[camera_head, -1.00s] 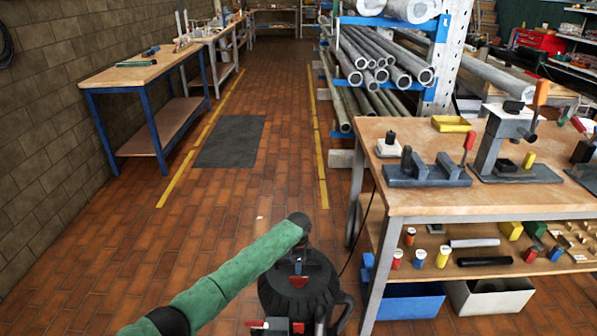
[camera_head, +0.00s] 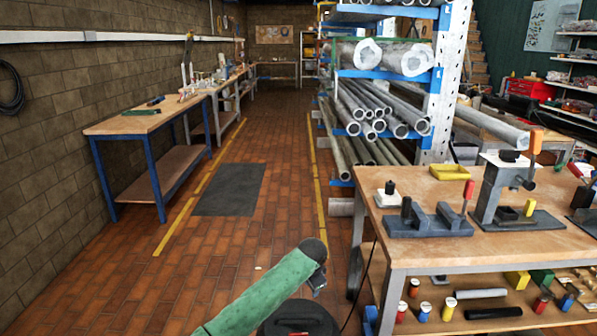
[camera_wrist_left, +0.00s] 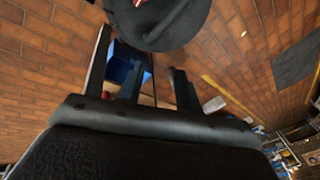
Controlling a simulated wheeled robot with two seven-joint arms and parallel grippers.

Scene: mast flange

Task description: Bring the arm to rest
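My left arm, in a green sleeve, reaches in from the bottom of the head view. Its dark wrist is bent down, and my left gripper (camera_head: 319,284) hangs below it, small and partly hidden, over the floor left of the workbench. In the left wrist view the gripper (camera_wrist_left: 152,75) shows its dark fingers apart, with floor and a blue bin (camera_wrist_left: 122,68) visible beyond them. I see nothing held between them. My right arm and right gripper are outside both views.
A wooden workbench (camera_head: 440,262) with clamping fixtures stands close on the right; its lower shelf holds small coloured parts. Behind it is a pipe rack (camera_head: 443,90). A blue-legged table (camera_head: 122,126) stands along the left wall. The tiled aisle with a dark mat (camera_head: 230,190) is clear.

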